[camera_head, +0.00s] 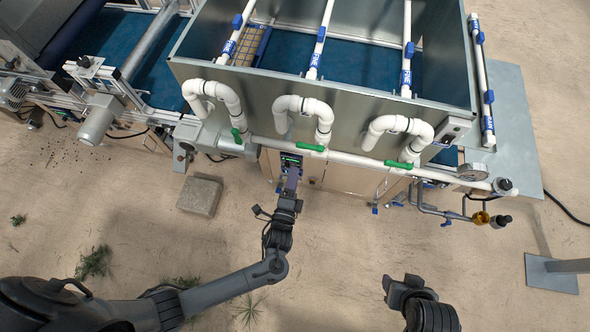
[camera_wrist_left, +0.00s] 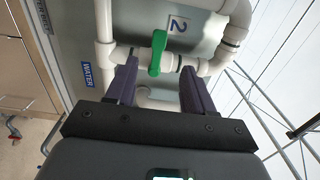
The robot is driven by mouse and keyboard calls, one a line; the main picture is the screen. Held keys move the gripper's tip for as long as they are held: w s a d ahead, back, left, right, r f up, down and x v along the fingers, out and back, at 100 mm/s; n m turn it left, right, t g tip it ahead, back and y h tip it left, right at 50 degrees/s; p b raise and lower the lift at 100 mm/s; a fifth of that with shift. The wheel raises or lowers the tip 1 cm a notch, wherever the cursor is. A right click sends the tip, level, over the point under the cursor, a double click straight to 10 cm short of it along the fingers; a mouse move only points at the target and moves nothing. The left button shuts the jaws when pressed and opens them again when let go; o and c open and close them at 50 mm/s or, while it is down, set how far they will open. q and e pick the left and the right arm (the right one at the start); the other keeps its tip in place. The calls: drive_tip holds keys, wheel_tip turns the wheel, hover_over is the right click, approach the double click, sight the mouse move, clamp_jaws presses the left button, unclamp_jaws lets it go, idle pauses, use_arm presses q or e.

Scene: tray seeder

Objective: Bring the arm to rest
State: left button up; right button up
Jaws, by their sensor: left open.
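My left arm comes in from the left in the head view, with its left gripper (camera_head: 291,178) pointing at the front of the tray seeder (camera_head: 250,95). In the left wrist view the two purple-grey fingers of the left gripper (camera_wrist_left: 160,75) are spread apart with nothing held between them. A green valve handle (camera_wrist_left: 157,53) on a white pipe shows beyond the gap; I cannot tell how far away it is. My right gripper (camera_head: 403,287) is at the bottom right of the head view, over the floor; its jaws do not show clearly.
White pipes with green handles (camera_head: 311,147) run along the seeder's front. A pressure gauge (camera_head: 473,172) and brass fitting (camera_head: 481,217) stick out at right. A concrete block (camera_head: 201,195) lies on the sandy floor. A grey post base (camera_head: 551,273) stands at far right.

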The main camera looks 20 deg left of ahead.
use_arm(q)
drive_tip(key=shift+s, duration=0.15)
idle(0.3)
drive_tip(key=s+a+r+n+g+h+p, duration=0.1)
drive_tip(key=s+a+r+n+g+p, duration=0.45)
drive_tip(key=a+n, duration=0.2)
drive_tip(key=s+r+n+g+h, duration=0.2)
drive_tip(key=s+r+n+g, duration=0.4)
drive_tip(key=s, duration=0.6)
wheel_tip(320, 180, up, 3)
drive_tip(key=g, duration=0.2)
drive_tip(key=shift+a+f+n+g, duration=0.2)
drive_tip(key=shift+a+n+g, duration=0.15)
drive_tip(key=shift+a, duration=0.05)
drive_tip(key=shift+b, duration=0.3)
